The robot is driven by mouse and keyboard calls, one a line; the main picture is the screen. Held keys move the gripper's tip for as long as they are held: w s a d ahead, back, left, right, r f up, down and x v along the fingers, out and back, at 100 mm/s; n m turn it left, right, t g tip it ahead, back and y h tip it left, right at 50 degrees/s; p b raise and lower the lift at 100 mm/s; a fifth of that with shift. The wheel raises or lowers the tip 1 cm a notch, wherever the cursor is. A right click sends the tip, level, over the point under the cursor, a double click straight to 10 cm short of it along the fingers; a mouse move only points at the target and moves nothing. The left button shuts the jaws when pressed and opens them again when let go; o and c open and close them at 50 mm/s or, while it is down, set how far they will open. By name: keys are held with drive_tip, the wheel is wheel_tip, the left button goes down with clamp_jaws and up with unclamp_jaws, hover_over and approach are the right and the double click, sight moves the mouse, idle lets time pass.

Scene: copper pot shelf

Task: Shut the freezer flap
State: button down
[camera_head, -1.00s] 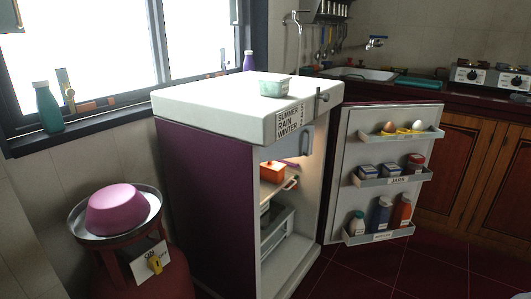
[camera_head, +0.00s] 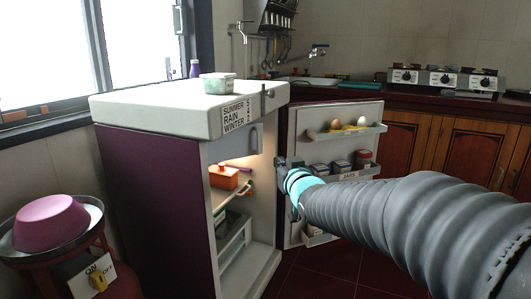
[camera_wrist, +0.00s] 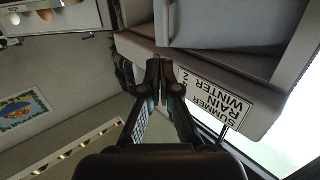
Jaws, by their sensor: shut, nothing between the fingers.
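The small fridge stands open, with a white top (camera_head: 160,105) and a purple side. The grey-blue freezer flap (camera_head: 256,138) shows as a narrow piece high in its opening, under the top. In the wrist view, which is upside down, a broad grey panel (camera_wrist: 225,22) that looks like the flap lies beyond the fingertips. I cannot tell its exact angle. My gripper (camera_head: 280,162) is at the right of the fridge opening, beside the open door. Its fingers (camera_wrist: 165,62) are shut and empty, and appear apart from the panel.
The open fridge door (camera_head: 292,125) stands to the right, its racks holding eggs and jars. An orange pot (camera_head: 224,178) sits on a shelf inside. A pink bowl (camera_head: 50,222) on a round tray stands at the left.

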drive_tip(key=w+a, duration=0.1)
drive_tip(key=p, duration=0.1)
approach(259, 143)
drive_tip(key=shift+y, duration=0.3)
drive_tip(key=x, duration=0.7)
drive_tip(key=shift+d, duration=0.1)
drive_tip(key=shift+w, duration=0.1)
drive_tip(key=shift+w, duration=0.15)
